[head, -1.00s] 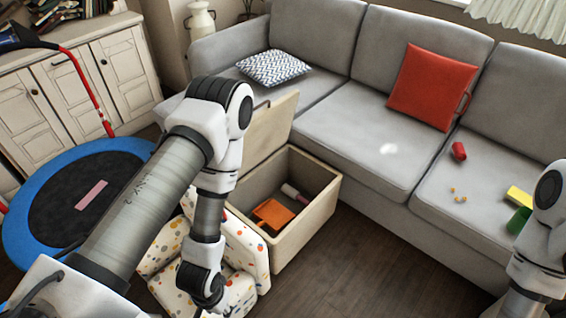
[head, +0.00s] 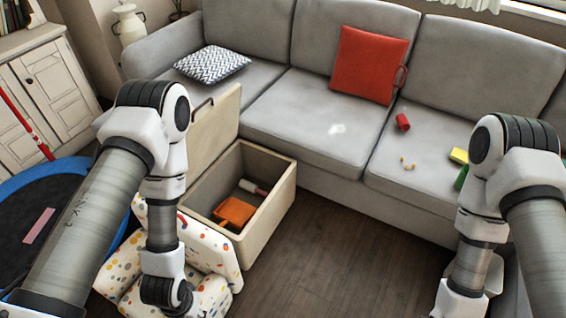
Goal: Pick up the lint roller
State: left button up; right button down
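A small white and dark reddish cylinder (head: 252,187), which looks like the lint roller, lies inside the open beige storage box (head: 268,222), near its back wall. An orange dustpan-like thing (head: 236,212) lies in the box in front of it. My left arm hangs down to the left of the box, in front of its open lid. My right arm is at the right, well away from the box. Neither gripper's fingers show; both arms run down towards the bottom edge of the head view.
A grey sofa (head: 300,115) stands behind the box. On it are a red cushion (head: 368,65), a patterned cushion (head: 211,64), a red cup-like thing (head: 402,122) and small items. A spotted child's chair (head: 205,250) stands close in front of the box. Dark floor (head: 330,260) is free to the right.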

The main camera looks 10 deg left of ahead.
aim_at(246, 185)
jog(key=i+l+u, duration=0.15)
jog(key=i, duration=0.3)
jog(key=i+l+u, duration=0.15)
jog(key=i, duration=0.3)
jog(key=i+l+u, duration=0.15)
jog(key=i, duration=0.3)
jog(key=i+l+u, duration=0.15)
jog(key=i, duration=0.25)
jog(key=l, duration=0.1)
